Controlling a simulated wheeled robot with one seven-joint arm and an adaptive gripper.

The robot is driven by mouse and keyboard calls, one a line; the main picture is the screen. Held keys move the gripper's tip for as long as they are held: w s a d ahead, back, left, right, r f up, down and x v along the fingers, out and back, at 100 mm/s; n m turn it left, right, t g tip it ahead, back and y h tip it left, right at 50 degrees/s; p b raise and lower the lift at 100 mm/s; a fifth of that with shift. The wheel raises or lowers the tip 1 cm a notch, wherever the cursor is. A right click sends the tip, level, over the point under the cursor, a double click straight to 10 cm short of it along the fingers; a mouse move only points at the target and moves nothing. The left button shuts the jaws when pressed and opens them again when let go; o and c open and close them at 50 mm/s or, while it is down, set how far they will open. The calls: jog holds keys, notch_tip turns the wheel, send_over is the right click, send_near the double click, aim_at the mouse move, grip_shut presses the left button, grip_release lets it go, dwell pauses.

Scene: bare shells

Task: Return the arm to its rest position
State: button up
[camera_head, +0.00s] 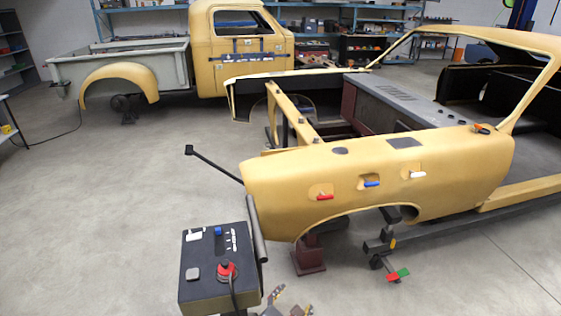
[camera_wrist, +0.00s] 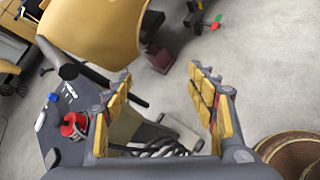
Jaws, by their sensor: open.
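My gripper (camera_head: 290,302) shows at the bottom edge of the head view, just right of the black control box (camera_head: 204,285); only its fingertips are in that view. In the wrist view my gripper (camera_wrist: 160,78) has its two yellow-padded fingers spread wide apart, with nothing between the pads. The control box (camera_wrist: 50,115), with its red knob (camera_wrist: 74,125), lies left of the fingers there. Most of my arm is out of view.
A yellow car shell (camera_head: 270,190) stands close by on the right, with several coloured handles on its side. A stand (camera_head: 393,240) is under it. A yellow pickup shell (camera_head: 235,50) is farther back. Open grey floor (camera_head: 110,200) lies to the left. A round brown item (camera_wrist: 295,150) is at lower right.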

jog(key=s+d+r+m+g, duration=0.3)
jog(key=s+d+m+g, duration=0.1)
jog(key=s+d+m, duration=0.3)
jog(key=s+d+r+m+g, duration=0.35)
jog(key=s+m, duration=0.25)
jog(key=m, duration=0.3)
jog(key=s+d+r+m+t+y, duration=0.1)
jog(key=d+r+m+y, duration=0.1)
jog(key=r+m, duration=0.3)
jog(key=s+d+r+m+t+y, duration=0.1)
jog(key=s+d+r+m+y, duration=0.1)
jog(key=r+m, duration=0.3)
notch_tip(320, 180, up, 2)
jog(key=shift+d+r, duration=0.1)
jog(key=shift+d, duration=0.65)
jog(key=shift+t, duration=0.25)
